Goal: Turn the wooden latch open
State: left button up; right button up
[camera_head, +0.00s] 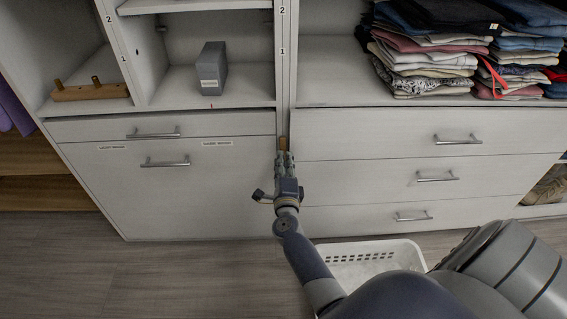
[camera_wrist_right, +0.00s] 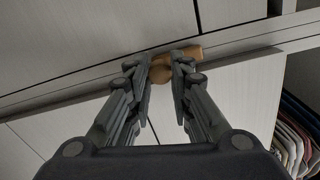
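The wooden latch (camera_head: 283,143) is a small light-brown piece on the narrow upright strip between the left cabinet and the right drawers. In the right wrist view the latch (camera_wrist_right: 190,52) has a rounded part between the fingertips and an arm that reaches out past the right finger. My right gripper (camera_head: 284,156) is at the latch, its fingers drawn in on both sides of the rounded part. In the right wrist view the fingertips (camera_wrist_right: 162,70) appear to touch it. The fingers hide part of the latch. My left gripper is not in view.
A large cabinet front (camera_head: 190,195) with metal handles is at left. Drawers (camera_head: 380,175) with protruding handles are at right. A grey box (camera_head: 211,70) and a wooden piece with pegs (camera_head: 90,92) stand in cubbies. Folded clothes (camera_head: 425,60) fill the upper right. A white basket (camera_head: 365,250) is on the floor.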

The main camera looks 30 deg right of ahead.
jog(key=shift+o, duration=0.2)
jog(key=shift+d+f, duration=0.1)
jog(key=shift+f, duration=0.05)
jog(key=shift+s+d+r, duration=0.1)
jog(key=shift+r, duration=0.2)
jog(key=shift+f, duration=0.15)
jog(key=v, duration=0.7)
jog(key=shift+s+a, duration=0.2)
jog(key=shift+a, duration=0.05)
